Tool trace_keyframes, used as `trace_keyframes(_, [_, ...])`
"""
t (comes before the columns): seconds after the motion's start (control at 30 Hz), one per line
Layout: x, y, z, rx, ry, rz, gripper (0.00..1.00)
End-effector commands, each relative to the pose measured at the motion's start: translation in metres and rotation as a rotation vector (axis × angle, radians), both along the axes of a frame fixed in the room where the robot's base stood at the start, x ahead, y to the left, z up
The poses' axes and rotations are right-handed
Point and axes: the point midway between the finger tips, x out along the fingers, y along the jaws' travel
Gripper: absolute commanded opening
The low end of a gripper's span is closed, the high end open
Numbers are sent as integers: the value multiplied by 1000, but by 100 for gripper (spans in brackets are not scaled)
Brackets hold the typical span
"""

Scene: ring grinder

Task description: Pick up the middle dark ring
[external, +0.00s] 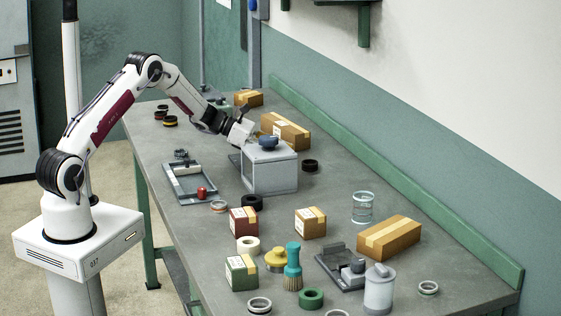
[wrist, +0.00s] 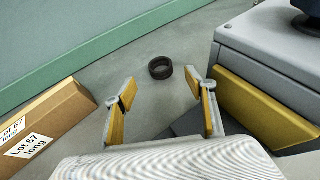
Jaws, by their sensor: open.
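A dark ring (wrist: 160,68) lies flat on the bench in the wrist view, beyond my fingertips and roughly centred between them. It appears to be the dark ring (external: 309,165) just right of the grey grinder box (external: 270,172) in the external view. Another dark ring (external: 252,202) lies in front of that box. My gripper (wrist: 160,78) is open and empty, apart from the ring. In the external view my gripper (external: 242,131) is behind the grinder box's top left, its fingertips not clearly visible. I cannot tell for certain which ring counts as the middle one.
The grinder box (wrist: 262,50) stands close to my right finger. A "Lot 67 long" carton (wrist: 40,125) lies to the left, and a green back rail (wrist: 85,55) runs behind. Several cartons, rings and tools crowd the bench's near end. Bare bench surrounds the ring.

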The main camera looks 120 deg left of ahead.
Motion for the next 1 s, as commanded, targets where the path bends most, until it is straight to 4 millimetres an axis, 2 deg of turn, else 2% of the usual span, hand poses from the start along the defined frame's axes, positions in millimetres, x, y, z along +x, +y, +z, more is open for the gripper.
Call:
trace_keyframes(0.17, [2, 0, -1, -1, 0, 0, 55])
trace_keyframes(0.5, [22, 6, -9, 0, 0, 0, 55])
trace_keyframes(1.0, [29, 8, -12, -2, -1, 1, 55])
